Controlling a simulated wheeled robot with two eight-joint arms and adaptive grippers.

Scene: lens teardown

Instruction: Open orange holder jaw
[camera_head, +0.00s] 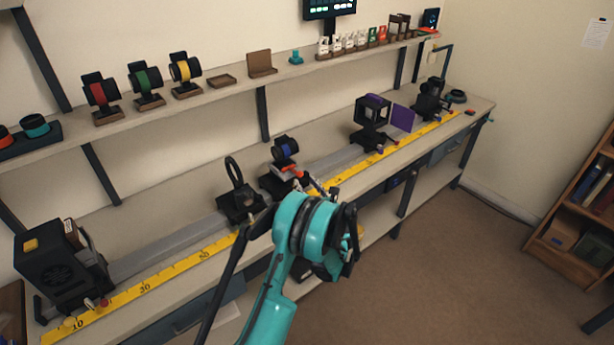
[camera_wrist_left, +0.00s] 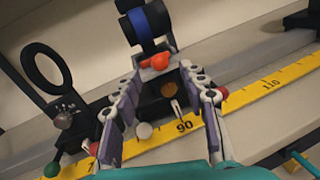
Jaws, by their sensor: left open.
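The orange holder jaw (camera_head: 288,171) sits on a black holder on the rail, just under a black lens with a blue band (camera_head: 284,149). In the left wrist view the orange jaw (camera_wrist_left: 155,62) shows at the upper middle, below the blue-banded lens (camera_wrist_left: 148,20). My left gripper (camera_wrist_left: 161,76) is open. Its two fingers stand apart on either side of the holder's black base (camera_wrist_left: 178,88), with the orange jaw between and just past the tips. I cannot tell whether the fingers touch anything. In the head view my teal wrist hides part of the gripper. My right gripper is not visible.
A black ring holder (camera_head: 239,195) stands close on the left along the yellow scale (camera_head: 180,267). A black box unit (camera_head: 60,265) is at the rail's near end. A cage mount (camera_head: 371,118) with a purple plate (camera_head: 402,117) stands farther right. A shelf (camera_head: 225,93) runs above.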

